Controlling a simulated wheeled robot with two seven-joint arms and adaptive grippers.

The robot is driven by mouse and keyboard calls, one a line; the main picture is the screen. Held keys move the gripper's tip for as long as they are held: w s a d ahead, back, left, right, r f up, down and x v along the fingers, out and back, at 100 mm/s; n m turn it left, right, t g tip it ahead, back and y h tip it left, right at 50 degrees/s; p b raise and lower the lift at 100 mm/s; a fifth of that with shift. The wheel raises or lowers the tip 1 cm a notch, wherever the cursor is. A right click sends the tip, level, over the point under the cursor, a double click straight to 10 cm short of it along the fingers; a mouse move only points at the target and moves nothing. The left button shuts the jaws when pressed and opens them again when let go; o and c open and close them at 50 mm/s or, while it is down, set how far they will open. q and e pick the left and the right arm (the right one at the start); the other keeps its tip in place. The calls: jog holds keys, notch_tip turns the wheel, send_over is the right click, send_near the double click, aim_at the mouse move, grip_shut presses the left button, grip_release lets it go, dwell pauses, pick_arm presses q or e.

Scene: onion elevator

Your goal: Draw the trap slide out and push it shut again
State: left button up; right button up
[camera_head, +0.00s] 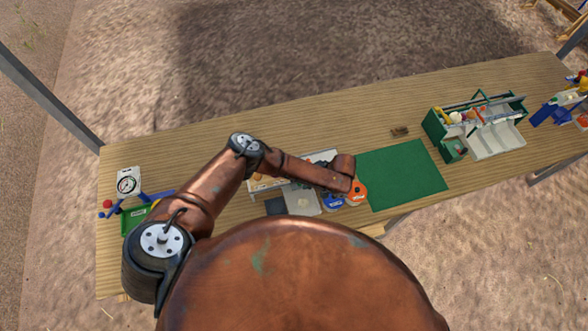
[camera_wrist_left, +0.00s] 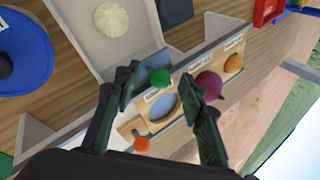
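In the left wrist view, my left gripper (camera_wrist_left: 168,92) is open. Its dark green fingers are spread over a light wooden front panel (camera_wrist_left: 184,82) with an oval hole and small labels. A green knob (camera_wrist_left: 160,78) shows near the left fingertip, and an orange knob (camera_wrist_left: 142,145) lower down. A purple round thing (camera_wrist_left: 209,87) is partly behind the right finger, with another orange knob (camera_wrist_left: 233,63) beyond it. I cannot tell which part is the trap slide, or whether a finger touches anything. In the head view my arm partly hides the pale device (camera_head: 322,156).
A pale tray (camera_wrist_left: 85,30) holds a cream onion-like bulb (camera_wrist_left: 111,18). A blue disc (camera_wrist_left: 22,50) lies on the left. In the head view, a green mat (camera_head: 400,172) lies right of the device. A green toolbox (camera_head: 437,130) stands farther right. The wooden bench (camera_head: 300,115) is clear behind.

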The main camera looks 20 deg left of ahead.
pick_arm(q)
notch_tip(320, 180, up, 4)
jog(key=p, duration=0.4)
jog(key=shift+r, duration=1)
